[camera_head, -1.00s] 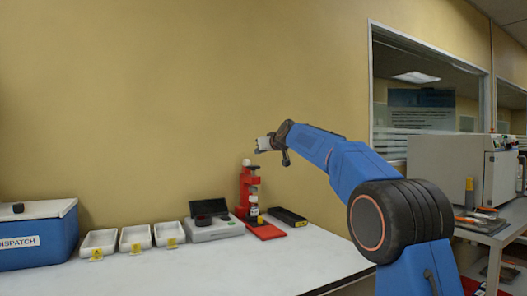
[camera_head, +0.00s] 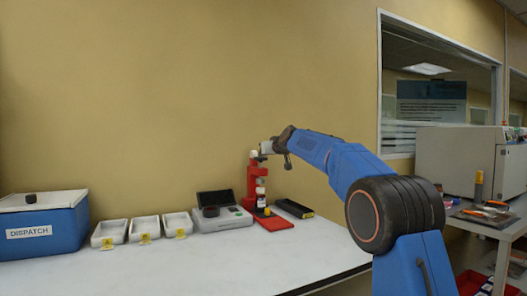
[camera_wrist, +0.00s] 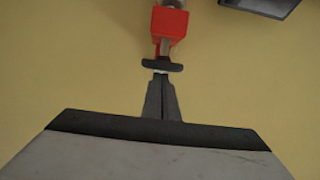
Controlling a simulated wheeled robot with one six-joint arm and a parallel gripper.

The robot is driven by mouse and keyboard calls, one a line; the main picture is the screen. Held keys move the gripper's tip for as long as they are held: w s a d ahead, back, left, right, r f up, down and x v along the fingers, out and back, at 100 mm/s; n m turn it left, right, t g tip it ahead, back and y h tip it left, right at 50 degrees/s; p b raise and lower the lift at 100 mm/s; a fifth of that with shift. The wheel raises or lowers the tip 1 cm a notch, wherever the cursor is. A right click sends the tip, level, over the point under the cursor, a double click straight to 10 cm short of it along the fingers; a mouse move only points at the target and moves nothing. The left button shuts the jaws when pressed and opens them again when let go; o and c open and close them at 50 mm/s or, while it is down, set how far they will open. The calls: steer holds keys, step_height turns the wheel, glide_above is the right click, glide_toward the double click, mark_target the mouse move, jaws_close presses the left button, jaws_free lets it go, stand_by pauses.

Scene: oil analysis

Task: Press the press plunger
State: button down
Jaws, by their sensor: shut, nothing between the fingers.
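The red press (camera_head: 251,180) stands upright at the back of the white table. In the wrist view its red body (camera_wrist: 169,27) is at the top, with a metal rod and the black crossbar of the press plunger (camera_wrist: 163,66) nearest to me. My gripper (camera_wrist: 160,78) is shut and empty, its fingertips right at the crossbar. I cannot tell whether they touch it. In the head view my gripper (camera_head: 264,148) is at the top of the press, and the plunger there is too small to make out.
A grey device (camera_head: 225,219) is to the left, a black case (camera_head: 295,208) to the right. White trays (camera_head: 145,228) and a blue dispatch box (camera_head: 45,233) stand farther left.

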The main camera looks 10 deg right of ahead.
stand_by(0.3)
steer(key=shift+f, duration=1.4)
